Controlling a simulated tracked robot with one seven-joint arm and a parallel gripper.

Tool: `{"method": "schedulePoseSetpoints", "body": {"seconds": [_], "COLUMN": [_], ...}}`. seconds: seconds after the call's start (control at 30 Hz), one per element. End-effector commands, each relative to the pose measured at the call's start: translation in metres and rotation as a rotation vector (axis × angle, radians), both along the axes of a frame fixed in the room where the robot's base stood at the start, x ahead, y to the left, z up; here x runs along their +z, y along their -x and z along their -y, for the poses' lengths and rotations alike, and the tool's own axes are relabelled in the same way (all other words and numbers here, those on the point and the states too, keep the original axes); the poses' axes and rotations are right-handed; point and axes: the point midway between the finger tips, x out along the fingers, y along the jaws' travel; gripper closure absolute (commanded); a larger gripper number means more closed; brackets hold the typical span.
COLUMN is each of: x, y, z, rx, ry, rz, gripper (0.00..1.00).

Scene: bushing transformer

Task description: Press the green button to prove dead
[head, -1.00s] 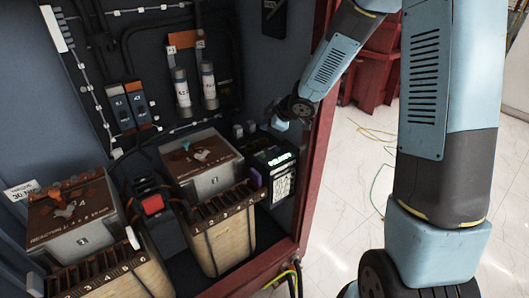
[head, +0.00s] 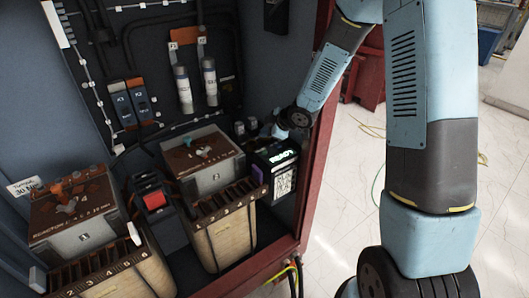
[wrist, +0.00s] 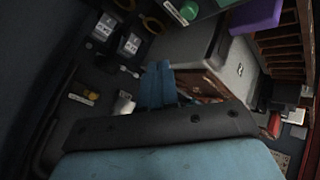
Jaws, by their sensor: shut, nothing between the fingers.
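The green button (wrist: 189,10) is a small round knob at the top edge of the wrist view, on the dark tester box. In the head view this box (head: 281,178) stands at the right inside the cabinet, with a lit green display and a white label on its front. I cannot make out the button in the head view. My gripper (wrist: 158,85) shows as blue fingers, shut and empty, apart from the button in the wrist picture. In the head view my gripper (head: 262,131) is small and partly hidden behind the box's top.
A grey reactor box (head: 205,160) and a slatted wooden crate (head: 226,225) stand left of the tester. A purple part (wrist: 255,15) is beside the green button. The red cabinet frame (head: 313,150) is close right of my wrist. Cylinders (head: 184,90) hang on the back wall.

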Motion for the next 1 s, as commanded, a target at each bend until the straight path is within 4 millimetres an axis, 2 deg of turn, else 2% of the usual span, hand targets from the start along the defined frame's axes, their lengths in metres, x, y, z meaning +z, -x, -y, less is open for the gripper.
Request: {"method": "schedulePoseSetpoints", "body": {"seconds": [0.2,0.43,1.0], "x": [-0.027,-0.045,-0.049], "y": [0.001,0.000,0.000], "z": [0.000,0.000,0.000], "rx": [0.000,-0.001,0.000], "ry": [0.002,0.001,0.002], "rz": [-0.002,-0.002,0.002], "gripper": [1.00,1.00,1.00]}}
